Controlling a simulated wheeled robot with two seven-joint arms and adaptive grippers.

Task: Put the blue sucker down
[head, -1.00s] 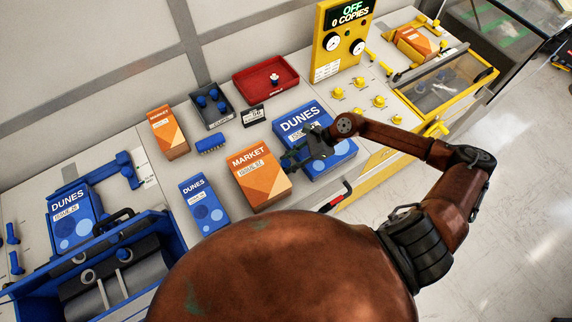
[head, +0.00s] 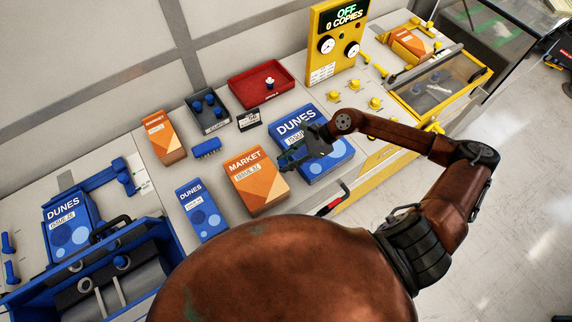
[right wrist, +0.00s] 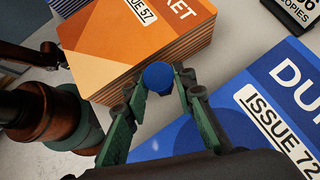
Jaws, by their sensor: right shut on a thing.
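The blue sucker (right wrist: 158,76) is a small round blue piece between the fingertips of my right gripper (right wrist: 163,82) in the right wrist view. The gripper is shut on it. In the head view my right gripper (head: 297,157) is above the gap between the orange MARKET stack (head: 256,181) and the large blue DUNES stack (head: 328,160). The held sucker is too small to make out there. Several blue suckers stand in a dark grey tray (head: 221,126) at the back. My left gripper is not in view.
A red tray (head: 245,84) holding a white-topped piece, a dark sign (head: 249,120) and a small blue block (head: 206,148) lie behind the stacks. A smaller DUNES stack (head: 201,208) stands left. A yellow panel (head: 338,45) and yellow machine stand right, a blue machine left.

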